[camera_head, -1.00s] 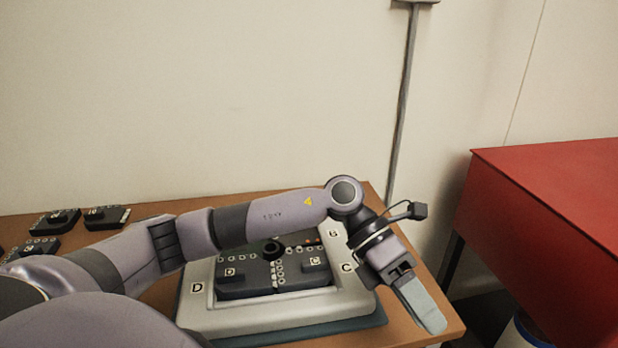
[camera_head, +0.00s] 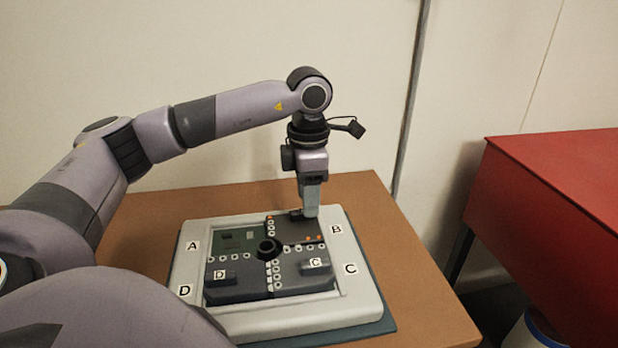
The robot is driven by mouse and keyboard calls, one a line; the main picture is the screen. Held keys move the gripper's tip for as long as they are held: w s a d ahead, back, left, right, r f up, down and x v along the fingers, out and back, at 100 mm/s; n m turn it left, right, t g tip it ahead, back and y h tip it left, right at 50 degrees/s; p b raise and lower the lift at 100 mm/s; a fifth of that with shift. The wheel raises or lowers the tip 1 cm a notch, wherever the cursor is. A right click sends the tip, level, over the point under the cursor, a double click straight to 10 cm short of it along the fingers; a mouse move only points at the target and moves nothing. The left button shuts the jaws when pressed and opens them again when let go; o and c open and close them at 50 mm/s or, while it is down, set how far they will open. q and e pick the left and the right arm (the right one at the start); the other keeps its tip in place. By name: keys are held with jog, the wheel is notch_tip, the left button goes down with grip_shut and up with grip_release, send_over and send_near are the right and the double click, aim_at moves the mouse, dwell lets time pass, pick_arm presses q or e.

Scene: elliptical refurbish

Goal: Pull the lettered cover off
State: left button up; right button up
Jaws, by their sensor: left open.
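A pale grey frame (camera_head: 362,300) marked A, B, C and D lies on the table, with four sections around a black central knob (camera_head: 267,249). Dark covers lettered D (camera_head: 235,290) and C (camera_head: 305,277) lie in the two near sections. A dark cover (camera_head: 292,231) lies in the far right section, beside the frame's B mark; its own letter is hidden. The far left section, beside A, shows a green board (camera_head: 228,240). My left gripper (camera_head: 309,212) points down at the far edge of the B-side cover, by its raised grip. It is open; its fingers overlap in view and contact is unclear.
The frame rests on a blue-grey mat (camera_head: 384,322) on a brown wooden table (camera_head: 412,275). A red cabinet (camera_head: 560,200) stands to the right, across a gap. A grey conduit (camera_head: 412,100) runs up the wall behind. The table right of the frame is bare.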

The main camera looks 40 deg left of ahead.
pick_arm(q)
jog(key=shift+f, duration=1.35)
grip_shut()
dwell(1.0)
